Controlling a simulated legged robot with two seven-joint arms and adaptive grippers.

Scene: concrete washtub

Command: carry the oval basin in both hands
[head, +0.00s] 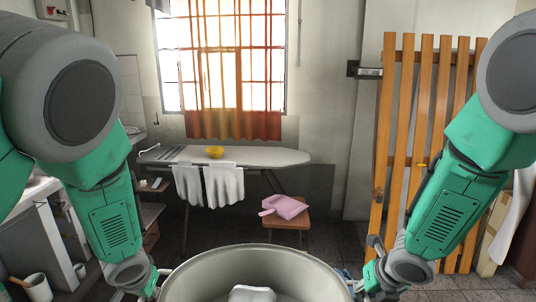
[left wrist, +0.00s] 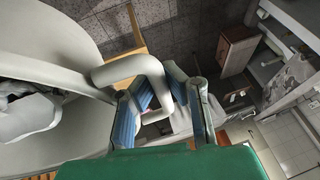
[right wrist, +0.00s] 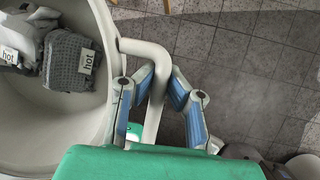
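The pale grey oval basin (head: 250,253) is at the bottom centre of the head view, its lower part cut off by the frame. A white cloth (head: 252,294) lies inside it. The right wrist view shows dark grey folded cloths (right wrist: 70,62) with "hot" labels in the basin. My left gripper (left wrist: 157,80) has its blue-padded fingers closed about the curved left handle (left wrist: 128,68). My right gripper (right wrist: 161,76) has its fingers on both sides of the right handle (right wrist: 144,47), pads against it. In the head view the fingertips are mostly hidden beside the rim.
A wooden stool (head: 287,222) bears a pink cloth (head: 285,207). A slatted wooden rack (head: 408,140) leans at right. A bucket (head: 38,288) is at lower left.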

